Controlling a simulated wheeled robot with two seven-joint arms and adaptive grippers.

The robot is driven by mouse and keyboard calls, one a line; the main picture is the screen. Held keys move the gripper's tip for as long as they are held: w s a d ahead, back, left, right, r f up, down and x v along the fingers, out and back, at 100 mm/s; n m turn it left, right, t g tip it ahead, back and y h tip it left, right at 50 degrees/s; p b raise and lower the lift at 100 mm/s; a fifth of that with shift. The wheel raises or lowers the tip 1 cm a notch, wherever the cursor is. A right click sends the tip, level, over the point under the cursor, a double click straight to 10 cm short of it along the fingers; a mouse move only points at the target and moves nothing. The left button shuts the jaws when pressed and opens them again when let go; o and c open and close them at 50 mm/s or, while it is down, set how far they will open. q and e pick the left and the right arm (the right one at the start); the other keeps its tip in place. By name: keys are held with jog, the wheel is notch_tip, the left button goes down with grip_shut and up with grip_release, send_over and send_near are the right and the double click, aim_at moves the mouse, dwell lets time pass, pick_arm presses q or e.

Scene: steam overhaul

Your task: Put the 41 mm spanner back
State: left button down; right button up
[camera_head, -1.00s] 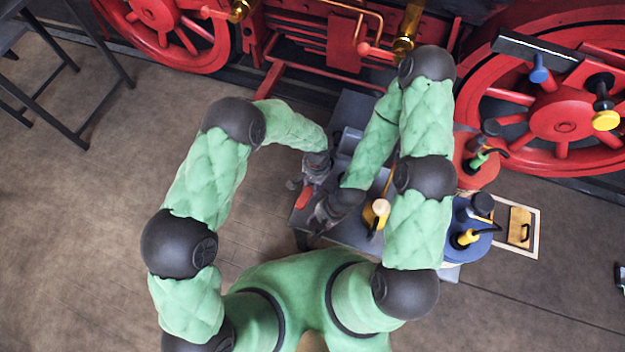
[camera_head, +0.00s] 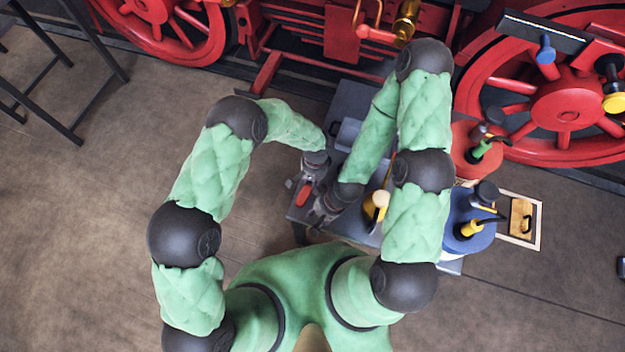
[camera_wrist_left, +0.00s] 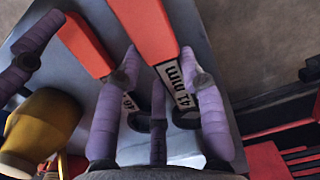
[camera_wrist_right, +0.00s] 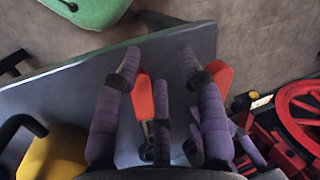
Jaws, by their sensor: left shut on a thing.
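The 41 mm spanner (camera_wrist_left: 178,82) has a red-orange handle and a white "41 mm" label; it shows in the left wrist view, at the grey table top. My left gripper (camera_head: 305,190) is shut on it, with its purple fingers around the label end in the left wrist view (camera_wrist_left: 158,68). I cannot tell whether the spanner touches the table. A second red-handled spanner (camera_wrist_left: 85,42), labelled "46", lies to its left. My right gripper (camera_wrist_right: 160,60) is open beside the left one, low over the table near the second spanner, which is partly hidden by a finger.
The grey table (camera_head: 352,232) has its near edge close to my body. A yellow object (camera_head: 372,208) with a pale knob stands right of my right gripper. Blue (camera_head: 475,240) and red (camera_head: 462,148) round stands are further right. The red locomotive wheel (camera_head: 570,108) is behind.

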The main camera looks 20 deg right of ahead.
pick_arm(q)
jog(key=shift+f, duration=0.35)
pick_arm(e)
jog(key=shift+f, duration=0.25)
pick_arm(q)
jog(key=shift+f+b, duration=0.6)
jog(key=shift+b, duration=0.05)
pick_arm(e)
jog(key=shift+f, duration=0.5)
pick_arm(q)
jog(key=c, duration=0.7)
grip_release()
jog(key=r, duration=0.8)
jog(key=w+d+r, duration=0.1)
jog(key=r, duration=0.3)
